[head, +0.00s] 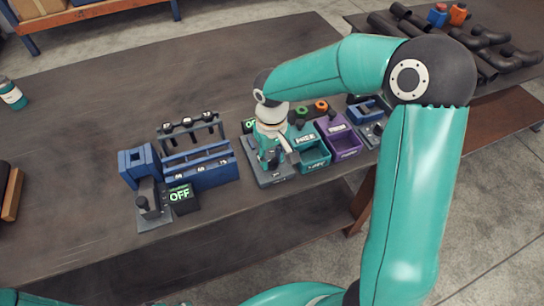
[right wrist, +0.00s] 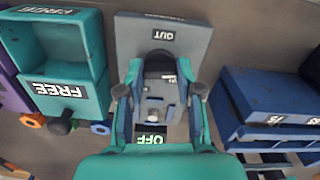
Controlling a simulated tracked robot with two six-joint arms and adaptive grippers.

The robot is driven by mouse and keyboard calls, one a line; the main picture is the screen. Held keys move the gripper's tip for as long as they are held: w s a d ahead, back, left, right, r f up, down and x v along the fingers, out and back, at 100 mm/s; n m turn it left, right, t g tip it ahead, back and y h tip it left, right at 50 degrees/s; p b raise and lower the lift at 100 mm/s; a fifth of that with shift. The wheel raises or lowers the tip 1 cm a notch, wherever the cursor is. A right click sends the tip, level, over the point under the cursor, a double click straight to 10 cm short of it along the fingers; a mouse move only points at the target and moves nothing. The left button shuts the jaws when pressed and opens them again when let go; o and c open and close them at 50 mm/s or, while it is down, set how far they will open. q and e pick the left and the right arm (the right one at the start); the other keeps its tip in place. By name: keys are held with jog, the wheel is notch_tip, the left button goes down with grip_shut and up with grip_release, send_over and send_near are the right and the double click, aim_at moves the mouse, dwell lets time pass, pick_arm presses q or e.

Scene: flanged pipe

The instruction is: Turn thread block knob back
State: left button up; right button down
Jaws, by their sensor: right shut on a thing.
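My right gripper (head: 270,155) is over the grey thread block (head: 276,177) near the table's front edge. In the right wrist view the gripper (right wrist: 160,95) has its two teal fingers on either side of the block's dark knob (right wrist: 158,68) and is shut on it. The block's grey plate (right wrist: 190,55) carries a label reading OUT. A lit green OFF sign (right wrist: 150,139) shows beyond the knob, partly covered by my gripper. In the head view my gripper hides the knob. My left gripper is not in view.
A teal bin (head: 313,155) and a purple bin (head: 345,142) stand close on the right. A blue rack (head: 205,174) and a blue device (head: 138,165) with its own OFF sign (head: 180,195) stand left. Black pipes (head: 398,30) lie on another table. The table's left middle is clear.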

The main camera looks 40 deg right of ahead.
aim_at(272, 159)
jog(key=shift+r, duration=0.1)
dwell(0.4)
jog(key=c, duration=0.8)
grip_release()
jog(key=shift+o, duration=0.2)
notch_tip(272, 159, up, 12)
